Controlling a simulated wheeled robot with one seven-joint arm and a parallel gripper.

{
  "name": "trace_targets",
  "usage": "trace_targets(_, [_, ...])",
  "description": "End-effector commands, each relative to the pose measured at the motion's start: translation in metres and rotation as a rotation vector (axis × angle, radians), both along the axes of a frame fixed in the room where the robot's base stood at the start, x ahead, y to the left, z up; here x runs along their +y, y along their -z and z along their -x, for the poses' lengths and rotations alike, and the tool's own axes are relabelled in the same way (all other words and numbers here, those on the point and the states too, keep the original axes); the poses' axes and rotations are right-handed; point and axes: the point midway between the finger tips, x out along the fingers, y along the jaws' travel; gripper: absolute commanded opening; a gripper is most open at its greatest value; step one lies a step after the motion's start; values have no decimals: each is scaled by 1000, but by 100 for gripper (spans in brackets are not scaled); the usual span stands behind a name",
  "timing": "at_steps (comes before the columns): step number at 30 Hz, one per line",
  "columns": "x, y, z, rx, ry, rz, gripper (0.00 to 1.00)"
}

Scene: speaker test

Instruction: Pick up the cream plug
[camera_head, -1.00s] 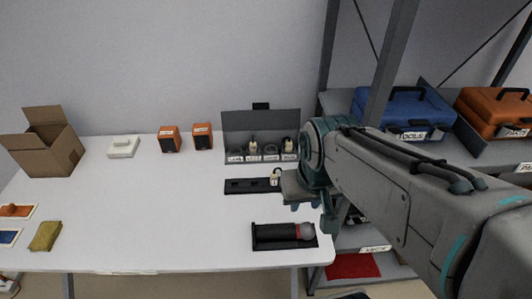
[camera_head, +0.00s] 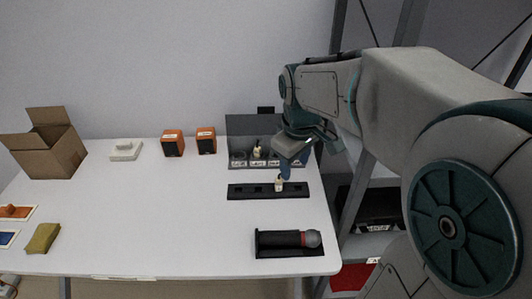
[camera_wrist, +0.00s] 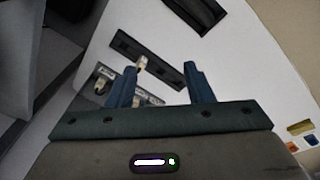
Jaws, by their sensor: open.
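A small cream plug (camera_head: 279,185) stands upright in the black strip (camera_head: 245,191) on the white table. In the wrist view the cream plug (camera_wrist: 141,62) shows near the tip of the left finger, outside the gap. A similar cream-coloured plug (camera_head: 257,152) stands in the grey labelled rack (camera_head: 243,127) behind the strip. My gripper (camera_head: 294,167) is open and empty, above the right part of the strip and in front of the rack's right end, which it partly hides. Its two blue fingers (camera_wrist: 160,72) stand apart over the strip (camera_wrist: 165,74) in the wrist view.
A microphone (camera_head: 285,239) lies in a black tray near the table's front right. Two orange boxes (camera_head: 172,143), a white device (camera_head: 126,150), a cardboard box (camera_head: 52,150) and a yellow sponge (camera_head: 43,238) are farther left. The table's middle is clear.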

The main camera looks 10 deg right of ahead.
Motion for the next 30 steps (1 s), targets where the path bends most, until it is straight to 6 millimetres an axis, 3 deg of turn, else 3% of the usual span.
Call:
trace_targets(1, [0,11,-20,22,-82,11,47])
trace_targets(6, [2,34,-78,80,-381,34,47])
trace_targets(13, [1,68,-138,132,-717,37,47])
trace_targets(18, [1,81,-158,147,-838,31,47])
trace_targets(22, [1,91,-161,150,-861,30,47])
trace_targets(30, [1,143,-159,152,-859,28,47])
